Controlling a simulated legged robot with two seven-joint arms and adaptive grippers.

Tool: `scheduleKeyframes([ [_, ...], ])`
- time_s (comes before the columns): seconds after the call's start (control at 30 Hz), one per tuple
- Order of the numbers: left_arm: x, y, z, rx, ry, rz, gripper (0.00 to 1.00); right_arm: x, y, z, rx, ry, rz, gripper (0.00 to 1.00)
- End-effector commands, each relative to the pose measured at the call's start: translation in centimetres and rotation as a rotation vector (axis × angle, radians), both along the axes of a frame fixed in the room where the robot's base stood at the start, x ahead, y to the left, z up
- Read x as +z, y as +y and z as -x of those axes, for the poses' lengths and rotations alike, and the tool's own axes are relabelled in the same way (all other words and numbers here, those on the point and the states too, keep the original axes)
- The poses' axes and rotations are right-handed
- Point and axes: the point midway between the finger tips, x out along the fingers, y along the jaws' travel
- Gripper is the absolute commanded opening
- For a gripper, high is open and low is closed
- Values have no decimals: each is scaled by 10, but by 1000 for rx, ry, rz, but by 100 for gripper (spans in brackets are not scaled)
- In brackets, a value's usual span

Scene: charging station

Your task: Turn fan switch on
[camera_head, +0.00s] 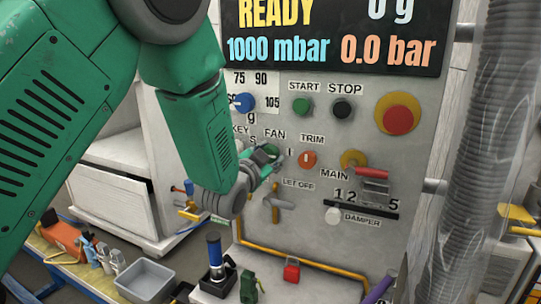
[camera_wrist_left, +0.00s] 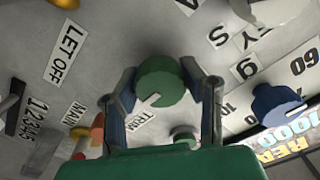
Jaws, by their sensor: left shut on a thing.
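The fan switch is a green round knob (camera_head: 271,150) under the FAN label on the grey control panel. In the left wrist view the green knob (camera_wrist_left: 160,80) shows a white pointer mark directed toward the lower left of that picture. My left gripper (camera_head: 268,160) is at the knob, with one finger on each side of it. In the left wrist view my left gripper (camera_wrist_left: 166,92) is shut on the knob. In the head view the gripper hides part of the knob and its labels. My right gripper is not in view.
An orange TRIM knob (camera_head: 307,159) is just right of the fan knob. A blue knob (camera_head: 242,102), a green START button (camera_head: 302,107) and a black STOP button (camera_head: 343,109) are above. A LET OFF valve handle (camera_head: 278,205) is below. A grey bin (camera_head: 145,280) stands lower left.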

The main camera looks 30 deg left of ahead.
Motion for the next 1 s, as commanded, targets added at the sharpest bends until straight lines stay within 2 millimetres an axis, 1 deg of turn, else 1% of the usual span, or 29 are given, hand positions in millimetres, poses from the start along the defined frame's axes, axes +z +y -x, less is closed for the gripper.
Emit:
scheduleKeyframes([
  [0.03, -9, -1, 3, -1, 23, 1, 8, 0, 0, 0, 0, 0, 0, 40],
  [0.13, -9, -1, 3, -2, 23, 1, 8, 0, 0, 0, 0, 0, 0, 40],
  [0.17, -9, -1, 3, -2, 23, 2, 43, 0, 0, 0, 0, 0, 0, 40],
  [0.2, -9, -1, 3, -2, 22, 2, 57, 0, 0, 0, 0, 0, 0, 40],
  [0.5, -4, -1, 2, -1, 9, 2, 58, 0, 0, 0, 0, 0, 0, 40],
  [0.63, -3, -1, 10, -2, 8, 1, 58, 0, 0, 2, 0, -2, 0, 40],
  [0.77, -3, -2, 31, -2, 10, 2, 58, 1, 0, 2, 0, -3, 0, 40],
  [1.0, -5, -5, 82, -2, 13, 1, 58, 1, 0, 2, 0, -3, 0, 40],
])
